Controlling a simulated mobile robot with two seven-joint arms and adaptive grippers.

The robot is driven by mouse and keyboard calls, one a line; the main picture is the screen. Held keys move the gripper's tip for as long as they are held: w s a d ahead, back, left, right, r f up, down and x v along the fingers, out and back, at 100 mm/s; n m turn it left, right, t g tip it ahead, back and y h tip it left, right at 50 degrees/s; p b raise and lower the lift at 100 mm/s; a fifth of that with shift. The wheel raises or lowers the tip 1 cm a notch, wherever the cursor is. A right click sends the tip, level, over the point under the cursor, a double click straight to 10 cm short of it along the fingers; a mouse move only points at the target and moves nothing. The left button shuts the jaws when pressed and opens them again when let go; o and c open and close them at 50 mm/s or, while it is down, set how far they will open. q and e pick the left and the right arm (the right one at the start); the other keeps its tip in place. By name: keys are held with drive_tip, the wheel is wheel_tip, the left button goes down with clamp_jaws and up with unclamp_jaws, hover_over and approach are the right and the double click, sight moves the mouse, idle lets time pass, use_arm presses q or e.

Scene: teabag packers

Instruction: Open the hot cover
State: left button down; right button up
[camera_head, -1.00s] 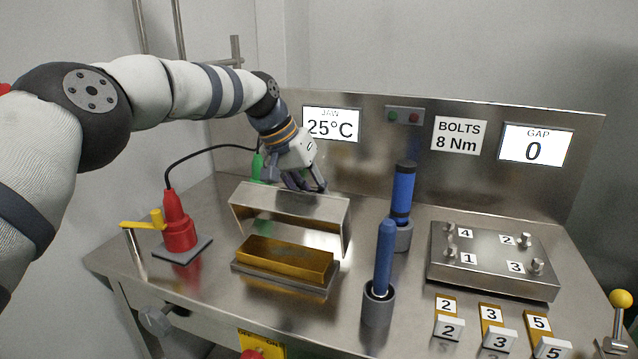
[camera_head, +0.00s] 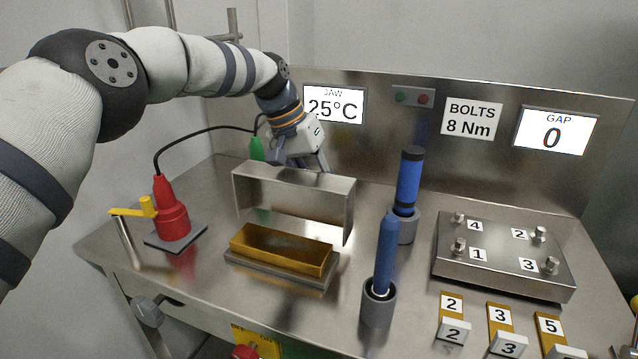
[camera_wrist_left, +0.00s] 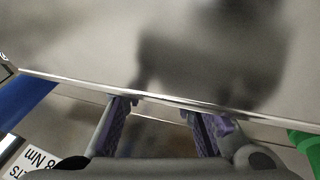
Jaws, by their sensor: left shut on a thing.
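The hot cover (camera_head: 295,192) is a grey metal hood in the head view. It stands tipped up behind the brass block (camera_head: 285,250), its open side facing the front. The brass block lies uncovered on a grey base. My left gripper (camera_head: 298,166) is behind the cover's upper edge, its fingertips partly hidden by it. In the left wrist view the cover's metal face (camera_wrist_left: 90,40) fills the top, and its edge crosses at the fingertips (camera_wrist_left: 160,108). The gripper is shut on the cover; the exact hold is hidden. My right gripper is not in view.
Blue drivers (camera_head: 387,250) stand in holders to the right. A bolted plate (camera_head: 500,250) and numbered blocks lie farther right. A back panel (camera_head: 380,130) rises behind the gripper.

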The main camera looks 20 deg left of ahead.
use_arm(q)
drive_tip(key=shift+f, duration=0.25)
drive_tip(key=c, duration=1.3)
unclamp_jaws()
